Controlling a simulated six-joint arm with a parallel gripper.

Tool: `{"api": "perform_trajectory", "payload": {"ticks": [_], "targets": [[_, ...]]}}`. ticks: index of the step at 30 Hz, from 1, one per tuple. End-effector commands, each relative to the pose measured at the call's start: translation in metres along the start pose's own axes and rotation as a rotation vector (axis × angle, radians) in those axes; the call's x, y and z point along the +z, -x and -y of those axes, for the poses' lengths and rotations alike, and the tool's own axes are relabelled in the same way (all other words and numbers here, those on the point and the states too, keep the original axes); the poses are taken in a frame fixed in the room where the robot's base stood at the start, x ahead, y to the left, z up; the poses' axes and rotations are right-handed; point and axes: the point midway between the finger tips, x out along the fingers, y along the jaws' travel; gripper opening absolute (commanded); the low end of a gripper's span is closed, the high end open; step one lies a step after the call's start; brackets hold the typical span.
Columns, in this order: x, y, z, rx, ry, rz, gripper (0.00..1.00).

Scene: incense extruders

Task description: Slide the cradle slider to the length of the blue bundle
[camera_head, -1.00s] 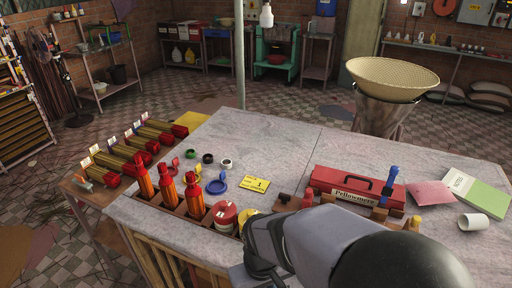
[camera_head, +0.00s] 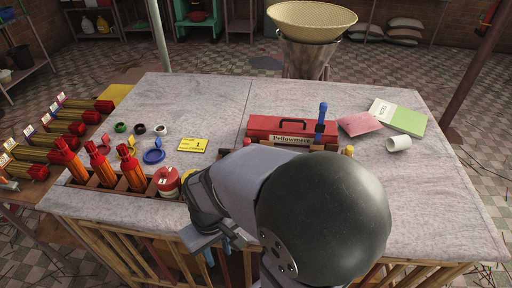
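My gripper (camera_head: 210,244) hangs at the front edge of the worktop, to the right of the red round container. My own arm hides much of it, and its finger opening cannot be made out. Small blue parts show beside it, too hidden to identify. I cannot tell whether this is the cradle slider. No blue bundle can be clearly recognised. My arm covers the middle front of the worktop.
The red toolbox (camera_head: 272,127) stands mid-worktop. Orange-red extruders (camera_head: 102,165) stand in a wooden rack at the left, beside the red container (camera_head: 167,180). A yellow card (camera_head: 193,145), pink packet (camera_head: 360,124), notebook (camera_head: 402,117) and white cup (camera_head: 399,143) lie around. The right front worktop is clear.

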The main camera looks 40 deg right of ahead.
Motion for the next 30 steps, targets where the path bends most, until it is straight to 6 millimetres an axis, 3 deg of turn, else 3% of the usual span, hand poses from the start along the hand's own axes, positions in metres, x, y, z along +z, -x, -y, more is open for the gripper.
{"api": "perform_trajectory", "payload": {"ticks": [22, 30], "targets": [[0.0, -0.001, 0.0, 0.0, 0.0, 0.0, 0.3], [0.0, -0.028, 0.001, -0.002, -0.006, 0.0, 0.3]]}}
